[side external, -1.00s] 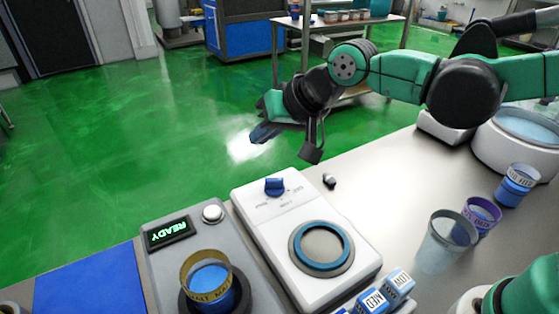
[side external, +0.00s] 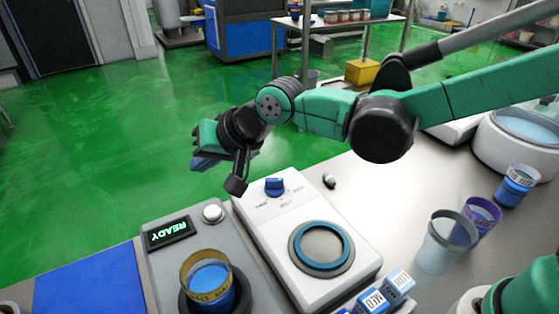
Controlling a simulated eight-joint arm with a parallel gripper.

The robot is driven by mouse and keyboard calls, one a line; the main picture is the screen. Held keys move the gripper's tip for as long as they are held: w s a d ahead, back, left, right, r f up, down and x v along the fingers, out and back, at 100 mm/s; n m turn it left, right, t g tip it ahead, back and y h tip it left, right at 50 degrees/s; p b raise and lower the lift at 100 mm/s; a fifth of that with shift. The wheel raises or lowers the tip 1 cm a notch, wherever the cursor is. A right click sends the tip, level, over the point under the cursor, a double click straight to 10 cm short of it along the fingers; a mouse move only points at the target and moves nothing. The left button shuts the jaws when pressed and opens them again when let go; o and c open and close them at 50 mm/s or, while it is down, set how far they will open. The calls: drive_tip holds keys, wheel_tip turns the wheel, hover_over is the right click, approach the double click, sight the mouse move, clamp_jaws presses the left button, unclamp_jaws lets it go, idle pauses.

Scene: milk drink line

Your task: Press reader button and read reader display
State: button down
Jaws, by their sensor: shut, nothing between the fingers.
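The reader is a grey box (side external: 163,268) at the lower left of the side external view. Its display (side external: 169,233) glows green and reads "READY", upside down to this camera. Its round white button (side external: 212,213) sits beside the display, not pressed by anything. A cup with a tan band (side external: 207,283), lettered "MALT" in part, stands in the reader's round dark holder and holds something blue. My gripper (side external: 199,163) is shut and empty, in the air above and behind the button, apart from it.
Right of the reader stands a white device with a blue knob (side external: 275,186) and a blue-ringed round plate (side external: 321,247). Small labelled blue blocks (side external: 385,293) lie in front. A clear cup (side external: 447,241) and banded cups stand at right. A blue mat (side external: 88,282) lies left.

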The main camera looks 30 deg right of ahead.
sight(216, 213)
drive_tip(key=shift+f, duration=3.65)
drive_tip(key=shift+f, duration=0.1)
drive_tip(key=shift+f, duration=0.3)
drive_tip(key=shift+f, duration=0.4)
drive_tip(key=shift+r, duration=0.85)
drive_tip(key=shift+r, duration=0.1)
drive_tip(key=shift+r, duration=2.4)
